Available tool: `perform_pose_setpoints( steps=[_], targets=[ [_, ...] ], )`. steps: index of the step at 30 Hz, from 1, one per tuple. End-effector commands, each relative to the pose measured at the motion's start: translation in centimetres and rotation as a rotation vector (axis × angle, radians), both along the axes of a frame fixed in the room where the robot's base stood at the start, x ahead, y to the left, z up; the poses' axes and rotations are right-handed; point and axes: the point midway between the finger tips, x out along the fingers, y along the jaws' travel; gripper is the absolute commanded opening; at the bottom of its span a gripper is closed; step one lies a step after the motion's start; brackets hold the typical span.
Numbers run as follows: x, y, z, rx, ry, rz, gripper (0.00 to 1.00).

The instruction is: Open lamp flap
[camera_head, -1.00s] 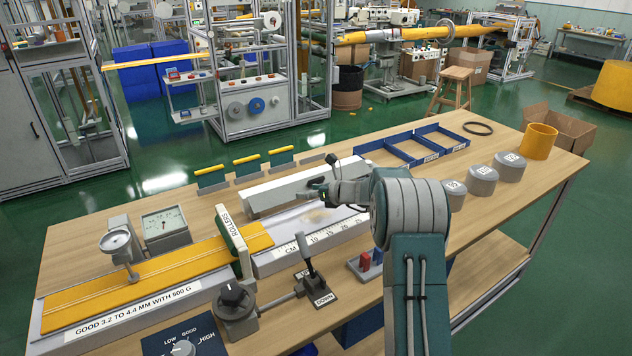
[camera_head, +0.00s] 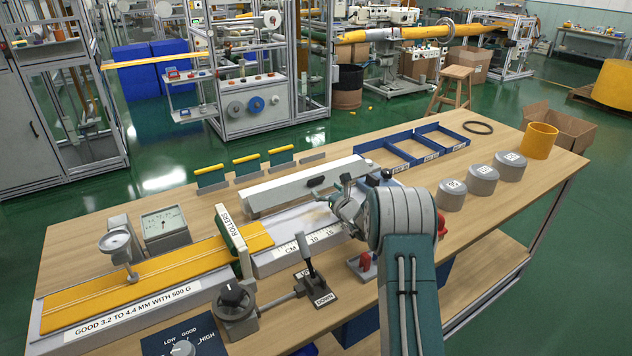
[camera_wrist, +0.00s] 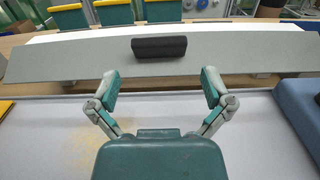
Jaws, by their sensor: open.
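The lamp flap (camera_head: 290,192) is a long, pale grey bar along the back of the measuring bed, with a dark handle (camera_head: 316,182) on its front. In the wrist view the flap (camera_wrist: 70,65) runs across the upper picture, and its black handle (camera_wrist: 159,48) sits near the middle. The flap looks down over the bed. My gripper (camera_wrist: 155,85) is open and empty, its two fingers apart below the handle and not touching it. In the head view my gripper (camera_head: 343,205) is right of the handle, above the bed; my arm hides the bed's right part.
Yellow felt (camera_head: 180,265) lies on the bed's left, by the rollers (camera_head: 233,240). A lever (camera_head: 310,265) and black knob (camera_head: 233,294) stand in front. Weights (camera_head: 482,180) and blue trays (camera_head: 405,150) are at the right and back. A blue block (camera_wrist: 300,105) is at right in the wrist view.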

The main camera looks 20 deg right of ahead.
Motion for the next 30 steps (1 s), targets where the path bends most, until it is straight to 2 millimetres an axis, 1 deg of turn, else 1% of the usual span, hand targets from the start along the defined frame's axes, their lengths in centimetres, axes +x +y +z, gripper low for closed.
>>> perform_pose_setpoints(
  steps=[1, 3, 9, 15, 22, 23, 24, 26, 27, 30],
  targets=[
    [0.9, 0.3, -0.1, 0.0, 0.0, 0.002, 1.0],
    [2.0, 0.5, -0.1, 0.0, -0.001, 0.002, 1.0],
    [4.3, 0.9, 0.0, 0.0, -0.001, 0.002, 1.0],
    [5.3, 1.0, 0.0, 0.001, 0.0, 0.0, 1.0],
    [5.3, 1.1, 0.0, 0.001, 0.0, 0.001, 1.0],
    [5.3, 1.1, 0.0, 0.001, 0.0, 0.001, 0.91],
    [5.3, 1.1, 0.0, 0.001, 0.0, 0.001, 0.73],
    [5.3, 1.1, 0.0, 0.001, 0.0, 0.001, 0.47],
    [5.3, 1.1, 0.0, 0.001, 0.0, 0.001, 0.38],
    [5.3, 1.1, 0.0, 0.001, 0.0, 0.001, 0.38]
  ],
)
